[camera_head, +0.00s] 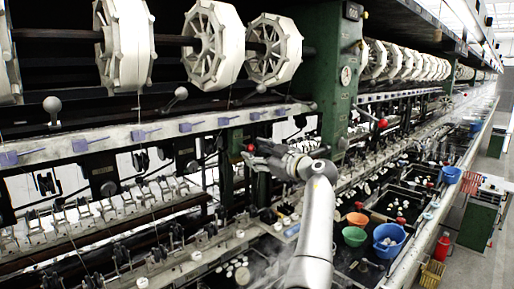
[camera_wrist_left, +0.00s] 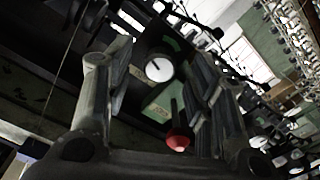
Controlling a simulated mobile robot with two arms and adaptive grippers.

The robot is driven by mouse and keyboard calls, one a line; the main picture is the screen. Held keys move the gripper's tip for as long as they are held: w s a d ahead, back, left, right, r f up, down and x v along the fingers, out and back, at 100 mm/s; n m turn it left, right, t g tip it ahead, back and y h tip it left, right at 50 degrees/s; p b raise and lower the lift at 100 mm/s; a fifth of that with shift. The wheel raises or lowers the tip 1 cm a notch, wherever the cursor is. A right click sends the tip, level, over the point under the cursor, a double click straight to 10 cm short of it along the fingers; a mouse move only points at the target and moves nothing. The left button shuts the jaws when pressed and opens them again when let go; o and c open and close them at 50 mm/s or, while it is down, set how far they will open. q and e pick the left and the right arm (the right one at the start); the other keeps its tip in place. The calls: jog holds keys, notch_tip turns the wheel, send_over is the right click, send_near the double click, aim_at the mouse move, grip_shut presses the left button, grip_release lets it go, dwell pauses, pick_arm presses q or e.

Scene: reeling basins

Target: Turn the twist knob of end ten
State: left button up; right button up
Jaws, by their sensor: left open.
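My left gripper (camera_head: 262,158) reaches in front of the long rail of the reeling machine, at the end of my grey arm. Its dark fingers are spread in the left wrist view (camera_wrist_left: 158,75), with nothing held between them. A red ball knob on a black stem (camera_wrist_left: 178,138) shows between the fingers, closer to the right one. In the head view a red ball (camera_head: 250,148) shows at the gripper's left tip. Several blue-purple handles (camera_head: 145,134) sit along the pale rail. No number is readable, so I cannot tell which one is end ten's twist knob.
A green post (camera_head: 338,85) with a round dial (camera_head: 346,76) stands behind the gripper. Another red ball knob (camera_head: 382,123) is to its right. White reels (camera_head: 274,50) hang above. Blue (camera_head: 389,240), green (camera_head: 354,237) and orange (camera_head: 358,219) bowls stand by the basins.

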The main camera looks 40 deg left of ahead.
pick_arm(q)
jog(key=shift+a, duration=0.2)
jog(key=c, duration=1)
jog(key=shift+c, duration=0.2)
